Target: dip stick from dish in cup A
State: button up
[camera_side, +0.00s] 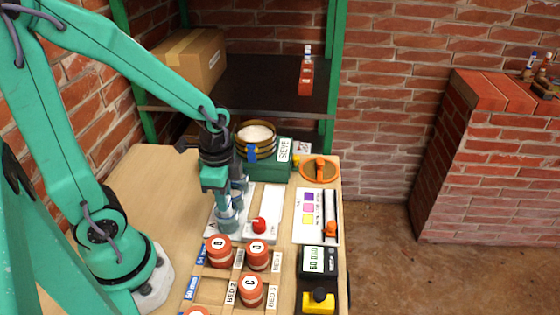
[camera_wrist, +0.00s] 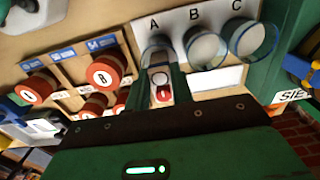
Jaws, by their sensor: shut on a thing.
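Cup A (camera_wrist: 158,50) is a clear cup at the left of a row of cups beneath the letters A, B and C. My gripper (camera_wrist: 162,88) points toward cup A, its fingers overlapping the cup's near side. In the side view, my gripper (camera_side: 232,198) is low over the cups at the white lettered board (camera_side: 213,215). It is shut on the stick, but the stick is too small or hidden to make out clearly. I cannot tell whether its tip is inside the cup. A shallow white tray (camera_side: 273,197), possibly the dish, lies right of the cups.
Several red-lidded jars (camera_side: 251,291) stand in a rack in front. A green box marked SIEVE (camera_side: 270,164) with stacked sieves is behind. A colour card (camera_side: 309,212) lies at right. Bare tabletop (camera_side: 150,185) is at left.

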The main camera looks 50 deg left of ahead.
jog(key=shift+r, duration=2.95)
